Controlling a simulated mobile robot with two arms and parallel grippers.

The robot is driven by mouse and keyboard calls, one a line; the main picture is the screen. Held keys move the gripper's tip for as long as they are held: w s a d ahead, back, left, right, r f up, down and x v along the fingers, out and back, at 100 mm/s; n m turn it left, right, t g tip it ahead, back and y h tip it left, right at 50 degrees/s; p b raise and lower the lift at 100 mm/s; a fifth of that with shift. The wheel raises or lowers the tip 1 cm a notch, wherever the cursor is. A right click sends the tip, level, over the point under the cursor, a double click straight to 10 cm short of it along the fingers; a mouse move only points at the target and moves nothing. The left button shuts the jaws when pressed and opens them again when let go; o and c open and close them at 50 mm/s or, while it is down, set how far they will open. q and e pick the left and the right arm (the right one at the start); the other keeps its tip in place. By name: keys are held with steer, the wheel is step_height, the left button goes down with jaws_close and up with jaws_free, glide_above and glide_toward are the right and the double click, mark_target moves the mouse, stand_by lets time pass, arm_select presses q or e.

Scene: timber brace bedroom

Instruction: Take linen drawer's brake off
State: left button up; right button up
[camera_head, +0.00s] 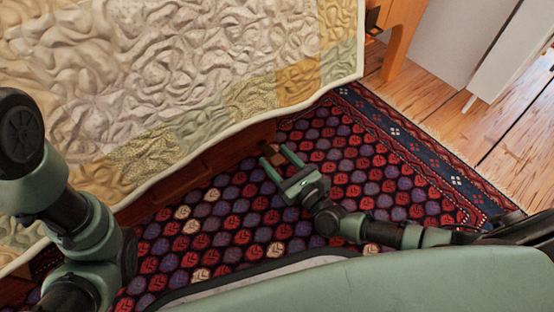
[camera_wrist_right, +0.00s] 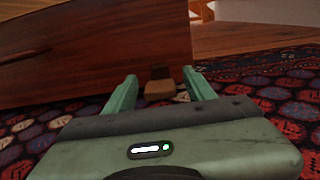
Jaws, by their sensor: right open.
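The linen drawer (camera_head: 222,154) is a reddish-brown wooden front low under the bed's edge, partly covered by the quilt in the head view. It fills the upper left of the right wrist view (camera_wrist_right: 80,55). A small tan wooden block with a dark part behind it, which looks like the brake (camera_wrist_right: 160,90), sits low by the drawer's face. My right gripper (camera_head: 276,158) is open, its two green fingers pointing at the drawer. In the right wrist view the block shows between the fingertips, and I cannot tell whether they touch it. My left gripper is out of view.
The bed with a patchwork quilt (camera_head: 180,60) overhangs the drawer. A red and purple patterned rug (camera_head: 350,150) covers the floor in front. Bare floorboards (camera_head: 430,95) lie at the upper right, near an orange wooden leg (camera_head: 398,40) and a white panel (camera_head: 500,50).

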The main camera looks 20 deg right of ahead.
jaws_close()
stand_by(1.4)
